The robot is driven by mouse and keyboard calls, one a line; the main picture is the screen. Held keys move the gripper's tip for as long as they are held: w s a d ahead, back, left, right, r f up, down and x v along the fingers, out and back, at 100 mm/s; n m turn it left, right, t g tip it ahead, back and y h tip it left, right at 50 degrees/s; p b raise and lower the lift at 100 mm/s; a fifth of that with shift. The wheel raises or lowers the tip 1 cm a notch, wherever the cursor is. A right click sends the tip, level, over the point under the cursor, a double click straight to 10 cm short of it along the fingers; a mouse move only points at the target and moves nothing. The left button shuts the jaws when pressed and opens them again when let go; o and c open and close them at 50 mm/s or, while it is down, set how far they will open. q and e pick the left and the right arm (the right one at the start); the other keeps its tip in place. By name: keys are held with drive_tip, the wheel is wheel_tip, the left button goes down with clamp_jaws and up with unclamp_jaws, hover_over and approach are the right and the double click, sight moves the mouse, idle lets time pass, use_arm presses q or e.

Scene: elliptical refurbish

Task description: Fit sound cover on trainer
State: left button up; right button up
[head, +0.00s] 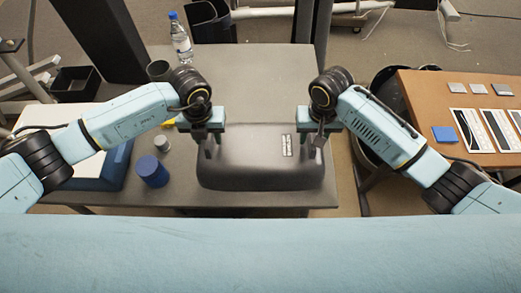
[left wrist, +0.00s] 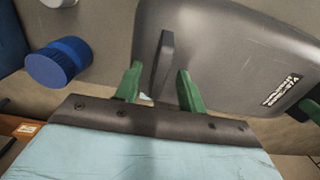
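A dark grey moulded cover (head: 262,168) with a small white label lies on the grey table, between my two grippers. In the left wrist view the cover (left wrist: 225,60) shows a dark upright tab (left wrist: 163,65) near its edge. My left gripper (head: 207,138) is at the cover's left end. Its green fingers (left wrist: 158,80) stand apart on either side of the tab, with gaps visible. My right gripper (head: 316,138) is at the cover's right end beside a similar tab; its finger gap is too small to judge. I cannot clearly identify the trainer's matching part.
A blue cylinder (head: 152,171) and a small grey one (head: 162,143) stand left of the cover. A wooden table (head: 425,95) holds a blue block (head: 444,134) at right. The grey table's back is mostly clear.

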use_arm(q)
drive_tip(key=shift+f, duration=0.7)
use_arm(e)
drive_tip(key=shift+f, duration=0.7)
use_arm(q)
drive_tip(key=shift+c, duration=0.3)
use_arm(e)
drive_tip(key=shift+c, duration=0.3)
use_arm(q)
clamp_jaws()
use_arm(e)
clamp_jaws()
